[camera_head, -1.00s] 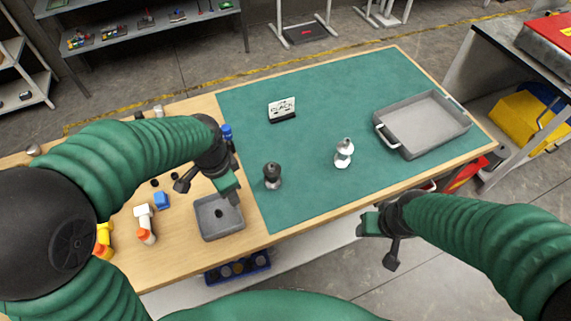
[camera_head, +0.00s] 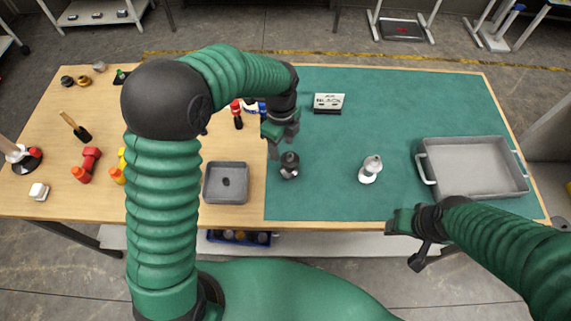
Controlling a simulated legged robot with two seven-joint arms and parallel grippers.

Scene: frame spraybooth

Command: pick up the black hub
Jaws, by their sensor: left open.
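The black hub (camera_head: 289,165), a small dark knobbed piece with a silvery lower part, stands on the green mat near its left edge. My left gripper (camera_head: 277,140) is open and empty, just above and left of the black hub in the picture. I cannot tell the height gap between them. A white hub (camera_head: 371,169) stands on the mat to the right. A small sign reading BLACK (camera_head: 328,103) stands behind the hubs. My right gripper (camera_head: 408,238) looks open and empty at the table's front edge.
A large grey tray (camera_head: 475,168) with handles lies empty at the right of the mat (camera_head: 330,200). A small grey tray (camera_head: 226,183) sits on the wood left of the black hub. Red-handled tools (camera_head: 237,113) lie behind it. The mat between the hubs is clear.

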